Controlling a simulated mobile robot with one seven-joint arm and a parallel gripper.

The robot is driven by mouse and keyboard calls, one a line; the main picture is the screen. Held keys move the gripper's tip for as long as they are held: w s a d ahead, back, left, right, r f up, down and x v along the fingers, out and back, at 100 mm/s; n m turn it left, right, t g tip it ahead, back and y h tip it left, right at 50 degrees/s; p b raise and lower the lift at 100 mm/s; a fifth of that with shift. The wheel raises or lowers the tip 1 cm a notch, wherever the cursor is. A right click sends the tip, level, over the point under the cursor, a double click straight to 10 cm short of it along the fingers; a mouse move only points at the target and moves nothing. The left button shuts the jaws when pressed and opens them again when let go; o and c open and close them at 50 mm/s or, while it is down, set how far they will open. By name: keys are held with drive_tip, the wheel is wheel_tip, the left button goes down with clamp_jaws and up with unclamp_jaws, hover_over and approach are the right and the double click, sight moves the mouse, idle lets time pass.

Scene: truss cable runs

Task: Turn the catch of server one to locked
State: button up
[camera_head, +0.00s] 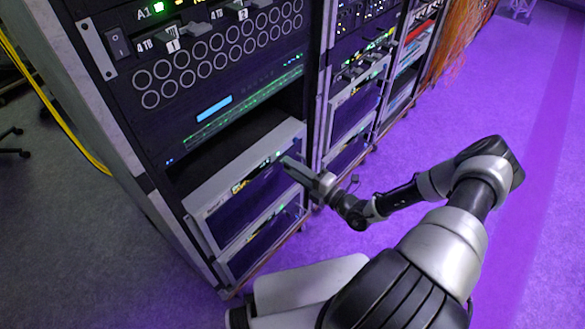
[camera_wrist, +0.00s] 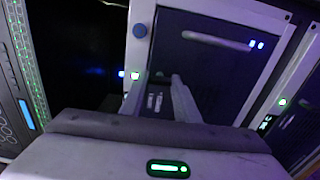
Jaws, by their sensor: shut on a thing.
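A white-framed server with a dark front (camera_head: 240,200) sits low in the near rack. My gripper (camera_head: 286,162) is at the upper right of its front. My gripper's two fingers (camera_wrist: 155,88) reach to that front, near a green light (camera_wrist: 135,76). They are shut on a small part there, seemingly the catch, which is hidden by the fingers. I cannot read its position or the server's number.
A second white-framed unit (camera_head: 262,243) sits directly below. A dark open bay (camera_head: 235,150) lies above the server. A black panel with round ports (camera_head: 205,60) is higher up. More racks (camera_head: 355,100) stand to the right. The purple floor (camera_head: 470,90) beyond my arm is clear.

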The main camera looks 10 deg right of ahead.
drive_tip(key=shift+m, duration=0.3)
drive_tip(key=o, duration=1)
drive_tip(key=shift+o, duration=0.2)
drive_tip(key=p+v, duration=0.1)
drive_tip(key=v, duration=1.6)
drive_tip(key=shift+s+d, duration=0.15)
drive_tip(key=shift+r, duration=0.1)
